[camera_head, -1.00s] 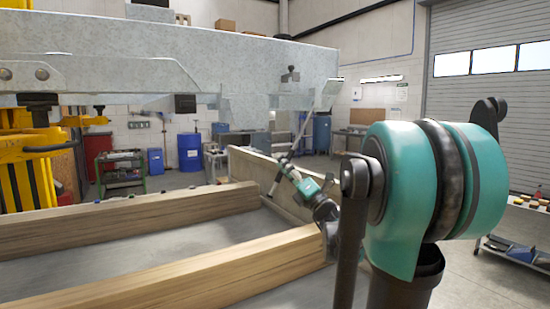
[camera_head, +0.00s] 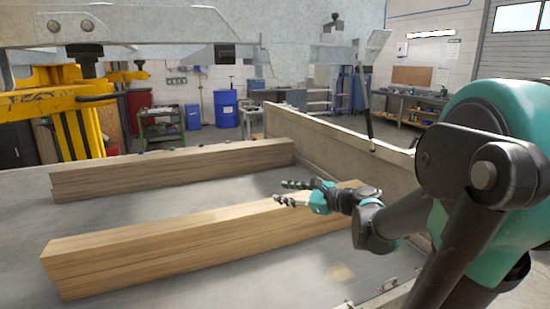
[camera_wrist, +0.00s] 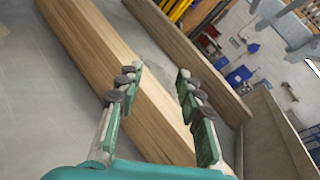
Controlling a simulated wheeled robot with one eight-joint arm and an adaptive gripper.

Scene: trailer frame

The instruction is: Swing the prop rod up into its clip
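The prop rod (camera_head: 366,105) is a thin dark rod below the raised grey frame at the upper right of the head view. It stands nearly upright, leaning slightly, with its lower end by the trailer's side board. A dark-knobbed bracket (camera_head: 334,23) sits on the frame to its left; I cannot tell whether that is the clip. My gripper (camera_head: 280,192) is open and empty over the nearer timber, left of the rod and apart from it. In the wrist view, my gripper (camera_wrist: 161,70) has its green fingers spread with nothing between them. I cannot make out the rod there.
Two timber beams lie on the trailer bed, a nearer one (camera_head: 170,250) and a farther one (camera_head: 170,168). The side board (camera_head: 320,145) stands behind my gripper. The raised frame (camera_head: 150,32) spans overhead. Yellow equipment (camera_head: 75,110) stands at the left.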

